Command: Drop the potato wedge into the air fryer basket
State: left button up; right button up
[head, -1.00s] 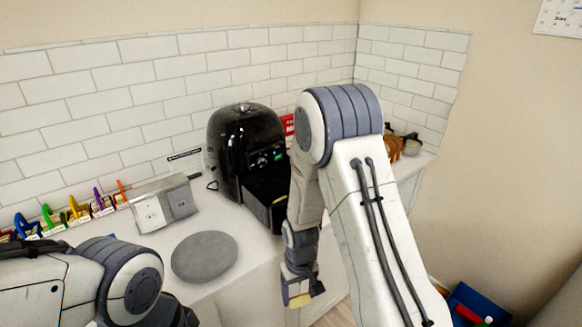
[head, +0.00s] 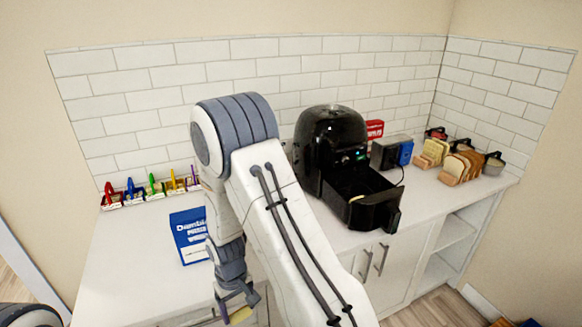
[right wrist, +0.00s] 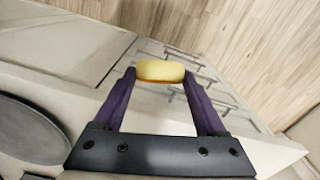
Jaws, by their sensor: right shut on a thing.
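The potato wedge (right wrist: 160,71) is a pale yellow piece with a browned lower edge, held between the fingertips of my right gripper (right wrist: 158,82). In the head view my right gripper (head: 236,311) is low in front of the counter, with a bit of yellow at its tips. The black air fryer (head: 333,145) stands on the counter to the right. Its basket (head: 378,214) is pulled out towards the front, with something pale yellow inside. My right gripper is well left of the basket and lower in the picture. My left gripper is not in view.
A blue bag (head: 190,236) stands on the white counter left of my right arm. Coloured holders (head: 150,187) line the wall. A toaster (head: 391,152), bread slices (head: 460,166) and a red box (head: 374,129) sit near the air fryer. A grey disc (right wrist: 28,138) shows in the right wrist view.

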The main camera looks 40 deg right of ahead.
aim_at(365, 191)
jog(key=u, duration=0.7)
jog(key=k, duration=1.25)
jog(key=z, duration=1.5)
jog(key=i, duration=1)
jog(key=z, duration=0.05)
